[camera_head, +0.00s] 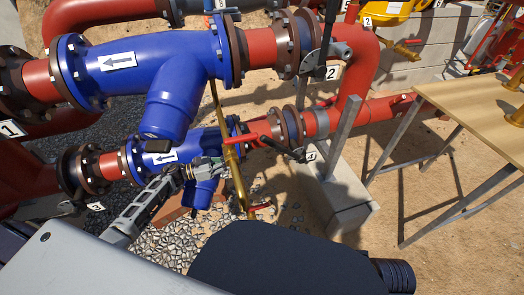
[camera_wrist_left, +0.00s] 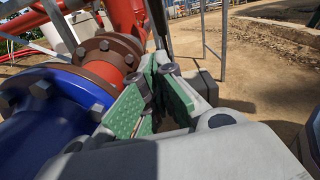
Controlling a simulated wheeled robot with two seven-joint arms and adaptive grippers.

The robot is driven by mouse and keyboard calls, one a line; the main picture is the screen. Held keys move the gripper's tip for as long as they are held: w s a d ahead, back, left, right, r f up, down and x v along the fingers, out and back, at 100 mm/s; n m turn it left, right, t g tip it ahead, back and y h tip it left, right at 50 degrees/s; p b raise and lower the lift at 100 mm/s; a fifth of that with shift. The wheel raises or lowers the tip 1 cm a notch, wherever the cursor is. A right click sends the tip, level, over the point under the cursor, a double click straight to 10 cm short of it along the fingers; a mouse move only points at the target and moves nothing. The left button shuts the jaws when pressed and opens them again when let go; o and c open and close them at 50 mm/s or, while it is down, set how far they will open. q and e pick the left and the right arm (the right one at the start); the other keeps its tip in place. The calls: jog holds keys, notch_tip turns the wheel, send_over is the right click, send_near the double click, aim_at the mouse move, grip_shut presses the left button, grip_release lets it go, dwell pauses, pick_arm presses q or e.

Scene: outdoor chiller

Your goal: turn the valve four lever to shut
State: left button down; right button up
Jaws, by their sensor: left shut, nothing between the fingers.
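Valve four appears to be the lower flanged valve (camera_head: 291,126) right of the lower blue strainer in the head view. Its small tag is hard to read. A dark lever (camera_head: 282,149) runs from it up and left; a red handle (camera_head: 240,139) lies in line with its end, and I cannot tell whether they are one piece. My left gripper (camera_head: 218,165) is shut and empty, in front of the lower blue strainer (camera_head: 198,143), just below and left of the red handle. In the wrist view its green-padded fingers (camera_wrist_left: 160,68) point towards a dark upright bar (camera_wrist_left: 156,22); contact is unclear.
The upper blue strainer (camera_head: 150,65) and the valve tagged 2 (camera_head: 308,45), with an upright black lever, stand above. A brass pipe (camera_head: 233,160) rises close to my gripper. A grey post (camera_head: 342,125) and a wooden table (camera_head: 480,110) stand to the right.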

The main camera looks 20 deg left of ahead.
pick_arm(q)
jog(key=shift+s+d+m, duration=0.1)
jog(key=shift+s+m, duration=0.05)
jog(key=shift+m, duration=0.25)
pick_arm(e)
jog(key=shift+s, duration=0.1)
pick_arm(q)
jog(key=shift+d+r, duration=0.1)
jog(key=shift+d, duration=0.05)
jog(key=r+b+x, duration=0.1)
jog(key=r+x, duration=0.1)
jog(key=x, duration=1)
jog(key=shift+d+r, duration=0.3)
pick_arm(e)
jog(key=shift+a, duration=0.2)
jog(key=shift+w+r, duration=0.1)
jog(key=shift+w, duration=0.1)
pick_arm(q)
jog(key=shift+w+r, duration=0.15)
jog(key=shift+w, duration=0.05)
